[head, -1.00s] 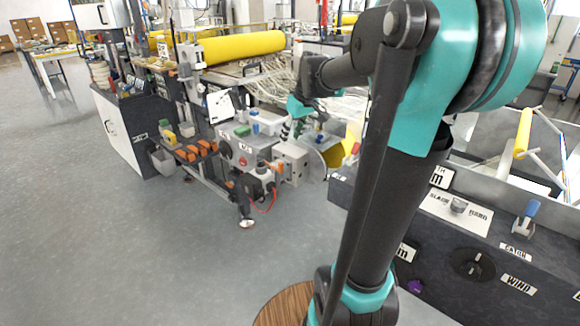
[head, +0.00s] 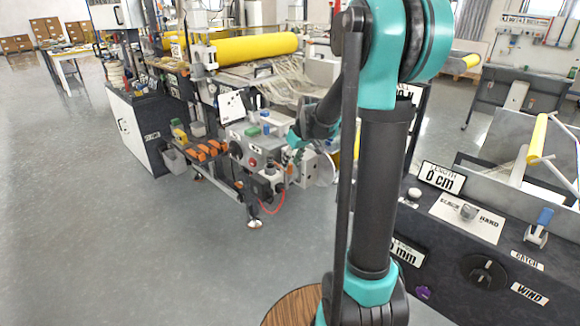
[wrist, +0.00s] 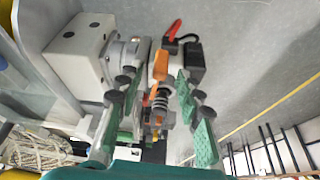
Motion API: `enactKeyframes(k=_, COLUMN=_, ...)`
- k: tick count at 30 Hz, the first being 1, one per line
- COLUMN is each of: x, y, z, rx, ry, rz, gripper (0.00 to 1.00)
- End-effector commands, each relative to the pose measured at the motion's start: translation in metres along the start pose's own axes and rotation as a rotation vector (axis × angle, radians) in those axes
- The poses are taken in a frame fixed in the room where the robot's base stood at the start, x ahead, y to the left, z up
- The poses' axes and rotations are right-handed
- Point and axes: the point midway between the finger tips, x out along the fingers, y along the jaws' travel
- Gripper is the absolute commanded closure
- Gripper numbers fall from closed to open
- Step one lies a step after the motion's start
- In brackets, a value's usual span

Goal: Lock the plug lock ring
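In the wrist view a black plug-like block (wrist: 194,62) with a red cable (wrist: 174,30) sits beyond the fingers. An orange part (wrist: 160,66) stands beside it, with a dark coil or ring below; I cannot tell which part is the lock ring. In the head view the black block (head: 268,186) and red cable (head: 277,205) are at the front of the grey machine. My gripper (wrist: 156,88) is open, its green-padded fingers apart on either side of the orange part in the picture. Contact cannot be told. In the head view my gripper (head: 297,138) is small and partly hidden.
A white box (wrist: 80,47) with a grey round fitting (wrist: 124,52) is close to the left finger. A control panel (head: 470,235) stands at right. The floor (head: 130,240) in front is clear.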

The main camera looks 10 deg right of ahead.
Motion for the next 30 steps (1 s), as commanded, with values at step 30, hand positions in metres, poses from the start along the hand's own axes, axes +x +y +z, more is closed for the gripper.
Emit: enactKeyframes(k=30, x=0.026, y=0.0, z=0.0, rx=0.0, ry=0.0, rz=0.0, gripper=1.0)
